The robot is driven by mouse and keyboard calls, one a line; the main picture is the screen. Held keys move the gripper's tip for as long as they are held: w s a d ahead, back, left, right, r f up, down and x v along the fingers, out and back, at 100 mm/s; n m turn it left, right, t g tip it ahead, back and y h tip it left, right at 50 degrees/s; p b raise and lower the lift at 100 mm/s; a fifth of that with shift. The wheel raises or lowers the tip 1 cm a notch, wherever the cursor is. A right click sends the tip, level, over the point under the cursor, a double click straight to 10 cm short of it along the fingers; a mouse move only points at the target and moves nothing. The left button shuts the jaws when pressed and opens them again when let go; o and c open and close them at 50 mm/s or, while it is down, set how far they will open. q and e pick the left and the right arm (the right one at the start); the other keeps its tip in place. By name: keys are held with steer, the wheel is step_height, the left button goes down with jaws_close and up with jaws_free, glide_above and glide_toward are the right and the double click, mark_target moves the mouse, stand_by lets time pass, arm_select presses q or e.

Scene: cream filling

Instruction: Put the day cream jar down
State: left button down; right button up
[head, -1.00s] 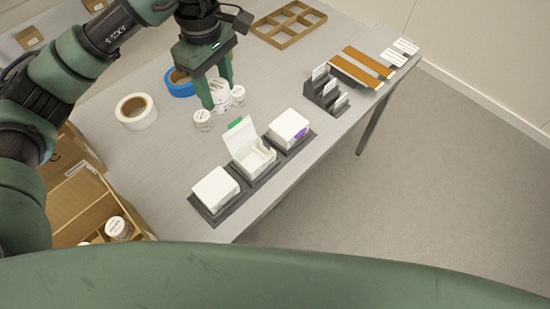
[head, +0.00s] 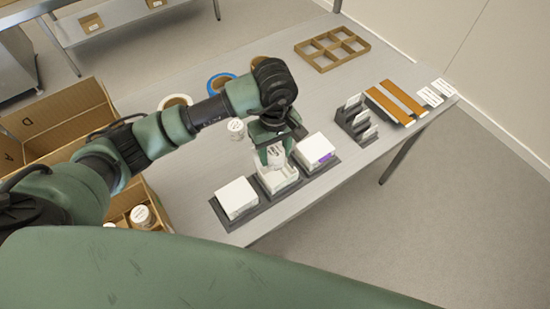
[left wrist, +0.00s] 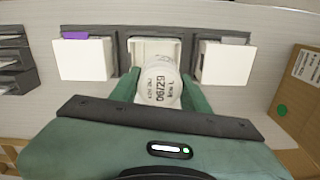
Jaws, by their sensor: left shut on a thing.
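My left gripper (head: 274,157) is shut on a white-lidded jar, seen from above in the left wrist view (left wrist: 160,84) with "06/29" printed on its lid. I cannot read the product name. The gripper points down at the open middle box (head: 281,180). In the left wrist view the box's white interior (left wrist: 155,48) shows just beyond the jar. The jar appears above or at the box opening; I cannot tell whether it touches the box. My right gripper is not in view.
Closed white boxes stand left (head: 237,197) and right (head: 314,151) of the middle box, in a dark tray (head: 222,213). Another jar (head: 236,128) stands behind my arm. A dark card holder (head: 356,122) and a wooden divider (head: 310,57) lie further right.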

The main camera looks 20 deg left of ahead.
mark_target(275, 163)
arm_select(q)
step_height(275, 163, down, 5)
steer(key=shift+r+p, duration=0.15)
steer(key=shift+p, duration=0.4)
steer(key=shift+f+b, duration=0.7)
steer(key=shift+b, duration=0.15)
steer(key=c, duration=0.7)
jaws_free()
